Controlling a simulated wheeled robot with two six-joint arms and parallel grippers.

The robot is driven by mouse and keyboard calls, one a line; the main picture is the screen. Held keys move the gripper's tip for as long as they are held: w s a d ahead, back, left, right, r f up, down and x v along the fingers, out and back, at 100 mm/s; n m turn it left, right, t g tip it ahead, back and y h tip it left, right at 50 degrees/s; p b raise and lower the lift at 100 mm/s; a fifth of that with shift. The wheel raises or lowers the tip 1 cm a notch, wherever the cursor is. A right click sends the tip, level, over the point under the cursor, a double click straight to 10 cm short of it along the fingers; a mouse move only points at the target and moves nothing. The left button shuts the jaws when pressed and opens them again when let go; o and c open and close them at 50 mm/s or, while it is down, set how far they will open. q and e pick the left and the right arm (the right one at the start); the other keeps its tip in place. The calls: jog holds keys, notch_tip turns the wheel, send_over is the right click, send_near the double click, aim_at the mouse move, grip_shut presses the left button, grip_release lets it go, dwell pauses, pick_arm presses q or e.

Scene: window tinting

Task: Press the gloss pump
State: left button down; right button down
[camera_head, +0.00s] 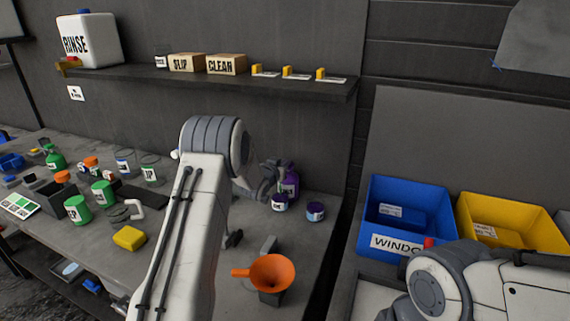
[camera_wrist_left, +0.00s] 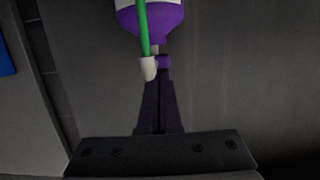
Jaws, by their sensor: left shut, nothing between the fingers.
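The purple bottle (camera_head: 291,181) stands at the back right of the workbench, partly hidden by my left gripper (camera_head: 270,178). I take it for the gloss pump, but its label is not readable. In the left wrist view the purple bottle (camera_wrist_left: 168,18) hangs in from the top edge, with a small purple piece (camera_wrist_left: 163,62) and a white tip on a green stick (camera_wrist_left: 147,66) near its neck end. My left gripper (camera_wrist_left: 157,85) is shut and empty, its fingertips close to these parts; whether they touch cannot be told. My right gripper is out of view; only its arm shows.
Two small purple-banded jars (camera_head: 315,211) (camera_head: 279,202) stand close to the bottle. An orange funnel (camera_head: 272,272) sits nearer the front. Green containers (camera_head: 77,208) and a yellow sponge (camera_head: 129,238) are at left. Blue (camera_head: 370,240) and yellow (camera_head: 530,240) bins stand at right.

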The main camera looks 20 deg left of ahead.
pick_arm(q)
jog(key=shift+f, duration=0.15)
notch_tip(320, 180, up, 5)
jog(key=p, duration=0.3)
jog(key=shift+s+f+b, duration=0.2)
jog(key=shift+s+b, duration=0.65)
jog(key=shift+s, duration=0.15)
jog(key=b+v, duration=0.2)
jog(key=v, duration=0.6)
jog(key=shift+r, duration=0.2)
